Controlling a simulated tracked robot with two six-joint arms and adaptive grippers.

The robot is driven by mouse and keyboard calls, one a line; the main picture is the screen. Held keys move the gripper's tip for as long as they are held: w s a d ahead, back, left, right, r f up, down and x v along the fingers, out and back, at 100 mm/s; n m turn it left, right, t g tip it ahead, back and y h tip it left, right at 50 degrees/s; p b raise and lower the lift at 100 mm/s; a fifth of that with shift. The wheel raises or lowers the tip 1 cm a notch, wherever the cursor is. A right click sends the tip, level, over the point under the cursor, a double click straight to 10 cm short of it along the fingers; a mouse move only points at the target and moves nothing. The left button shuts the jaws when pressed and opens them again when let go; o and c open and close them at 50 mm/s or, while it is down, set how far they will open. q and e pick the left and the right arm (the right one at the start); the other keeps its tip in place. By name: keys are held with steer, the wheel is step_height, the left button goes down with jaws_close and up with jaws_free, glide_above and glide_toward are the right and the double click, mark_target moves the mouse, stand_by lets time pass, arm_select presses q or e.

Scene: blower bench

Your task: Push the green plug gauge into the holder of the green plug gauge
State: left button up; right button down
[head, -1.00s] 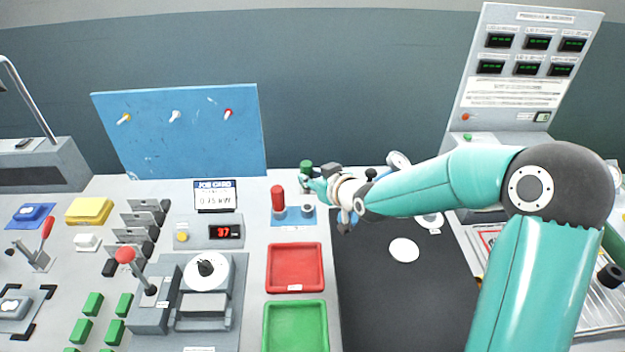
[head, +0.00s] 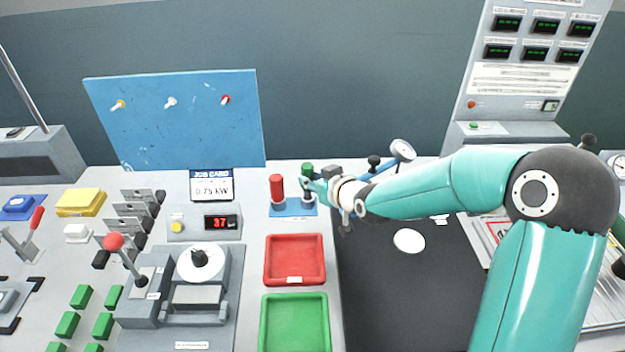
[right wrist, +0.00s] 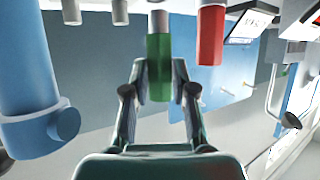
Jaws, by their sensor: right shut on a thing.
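The green plug gauge (head: 307,168) is upright in my right gripper (head: 307,182), above the blue stand at the back of the bench. In the right wrist view, the two fingers of my right gripper (right wrist: 160,88) are shut on its green handle (right wrist: 159,62), and its grey end (right wrist: 158,20) points to the top edge. The grey holder of the green plug gauge (head: 307,204) is directly below on the blue stand (head: 292,211). Whether the gauge's lower end is inside it is hard to tell. My left gripper is not in view.
A red plug gauge (head: 277,187) stands left of the green one; it also shows in the right wrist view (right wrist: 211,35). A red tray (head: 295,283) and a green tray (head: 294,346) lie in front. A dark mat (head: 390,290) is at the right.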

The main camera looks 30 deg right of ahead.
steer(key=shift+d+b, duration=0.1)
steer(key=shift+b, duration=0.45)
stand_by(0.6)
steer(key=shift+b, duration=0.6)
stand_by(0.6)
steer(key=shift+f+b, duration=1.25)
steer(key=shift+b, duration=0.1)
steer(key=shift+b, duration=0.35)
stand_by(0.5)
steer(key=shift+s+f+b, duration=0.1)
steer(key=shift+f+b, duration=0.35)
steer(key=shift+b, duration=0.05)
stand_by(0.6)
steer(key=shift+r, duration=0.4)
stand_by(0.4)
steer(key=shift+b, duration=0.45)
stand_by(0.5)
steer(key=shift+f+b, duration=0.25)
steer(key=shift+b, duration=0.05)
stand_by(0.3)
